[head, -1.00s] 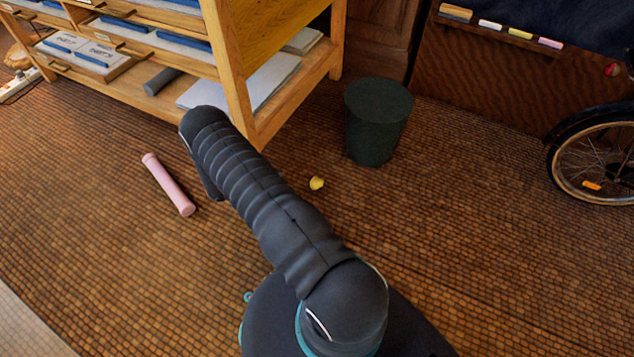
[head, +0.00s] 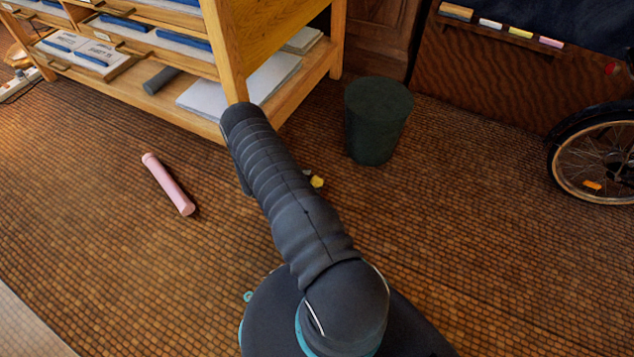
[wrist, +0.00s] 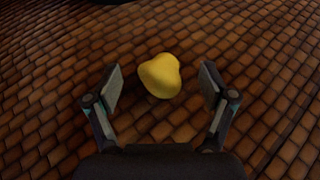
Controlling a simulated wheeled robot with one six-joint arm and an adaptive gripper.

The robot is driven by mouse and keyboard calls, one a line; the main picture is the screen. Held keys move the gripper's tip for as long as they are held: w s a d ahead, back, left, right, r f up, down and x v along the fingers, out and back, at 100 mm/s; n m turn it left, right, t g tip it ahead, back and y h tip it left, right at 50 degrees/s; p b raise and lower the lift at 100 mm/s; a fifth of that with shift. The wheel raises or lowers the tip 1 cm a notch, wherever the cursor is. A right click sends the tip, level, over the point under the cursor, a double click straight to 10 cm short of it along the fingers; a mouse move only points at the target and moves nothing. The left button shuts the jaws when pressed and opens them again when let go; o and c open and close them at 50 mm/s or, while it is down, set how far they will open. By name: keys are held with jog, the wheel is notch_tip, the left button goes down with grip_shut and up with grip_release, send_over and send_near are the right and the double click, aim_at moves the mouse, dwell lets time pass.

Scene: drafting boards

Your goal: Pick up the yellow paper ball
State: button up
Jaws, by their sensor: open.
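The yellow paper ball (head: 317,181) lies on the brown tiled floor in the head view, just right of my arm, which stands close beside it in the picture. In the wrist view the crumpled yellow paper ball (wrist: 160,75) lies ahead between the lines of the two fingers, a little beyond their tips. My gripper (wrist: 160,84) is open and empty, with one finger on each side of the ball's line. Neither finger appears to touch the ball. In the head view my gripper is hidden behind my arm.
A dark green bin (head: 378,120) stands on the floor behind the ball. A wooden shelf unit (head: 237,60) stands at the upper left. A pink tube (head: 168,184) lies on the floor to the left. A bicycle wheel (head: 598,160) is at the right.

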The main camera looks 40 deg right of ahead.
aim_at(319, 179)
jog(key=x, duration=0.2)
jog(key=shift+s+d+f, duration=0.1)
jog(key=shift+d, duration=0.1)
jog(key=shift+c, duration=0.3)
jog(key=c, duration=0.8)
jog(key=shift+r, duration=0.55)
jog(key=r, duration=0.2)
jog(key=s+r, duration=0.1)
jog(key=r, duration=0.1)
jog(key=shift+d+p, duration=0.2)
jog(key=shift+p, duration=0.2)
jog(key=s+d+r, duration=0.1)
jog(key=s+r, duration=0.1)
jog(key=s, duration=0.1)
jog(key=s+d+r, duration=0.2)
jog(key=s, duration=0.1)
jog(key=s+d+r+p, duration=0.1)
jog(key=s+r, duration=0.1)
jog(key=s, duration=0.1)
jog(key=shift+s+d, duration=0.2)
jog(key=shift+s, duration=0.1)
